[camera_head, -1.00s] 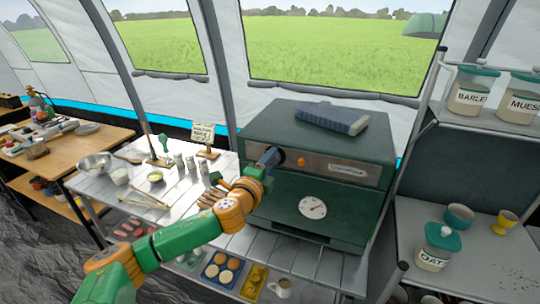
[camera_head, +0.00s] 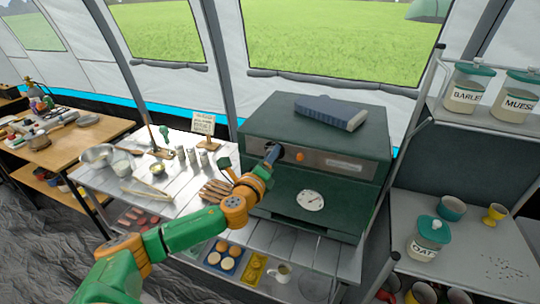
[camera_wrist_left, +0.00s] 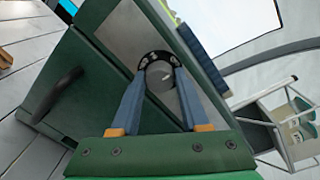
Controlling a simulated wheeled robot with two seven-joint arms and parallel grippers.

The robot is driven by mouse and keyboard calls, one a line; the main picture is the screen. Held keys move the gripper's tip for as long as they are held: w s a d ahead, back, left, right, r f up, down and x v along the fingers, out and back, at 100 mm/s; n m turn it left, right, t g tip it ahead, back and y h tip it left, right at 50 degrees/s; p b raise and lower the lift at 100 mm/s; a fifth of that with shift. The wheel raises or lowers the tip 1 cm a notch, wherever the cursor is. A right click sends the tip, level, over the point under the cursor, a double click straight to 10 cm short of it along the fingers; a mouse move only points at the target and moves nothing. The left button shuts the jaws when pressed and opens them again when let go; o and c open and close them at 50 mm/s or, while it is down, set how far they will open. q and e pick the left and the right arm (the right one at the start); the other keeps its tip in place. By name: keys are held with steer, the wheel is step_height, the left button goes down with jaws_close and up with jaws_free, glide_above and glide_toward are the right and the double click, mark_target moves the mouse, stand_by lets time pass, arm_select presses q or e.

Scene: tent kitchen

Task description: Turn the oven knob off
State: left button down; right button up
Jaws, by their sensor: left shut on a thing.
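The dark green oven (camera_head: 345,108) stands on a slatted table in the head view. Its knob sits at the left end of the grey front panel (camera_head: 345,168), largely hidden by my left gripper (camera_head: 273,152). In the left wrist view, the round grey knob (camera_wrist_left: 158,76) with a dark ring around it shows between the blue fingers of my left gripper (camera_wrist_left: 160,74). The fingers are shut on it from both sides. The knob's exact pointer angle is unclear. An orange lamp (camera_head: 300,157) is just right of the gripper. My right gripper is not in view.
A blue book (camera_head: 330,112) lies on the oven top, and a round dial (camera_head: 310,200) is on its front. Left of the oven are several jars, a bowl (camera_head: 97,156) and a sign (camera_head: 203,124). A shelf with jars (camera_head: 432,232) stands close on the right.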

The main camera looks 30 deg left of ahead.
arm_select(q)
steer(key=shift+f, duration=0.1)
steer(key=shift+c, duration=2)
jaws_free()
steer(key=b+v, duration=0.2)
steer(key=v, duration=0.5)
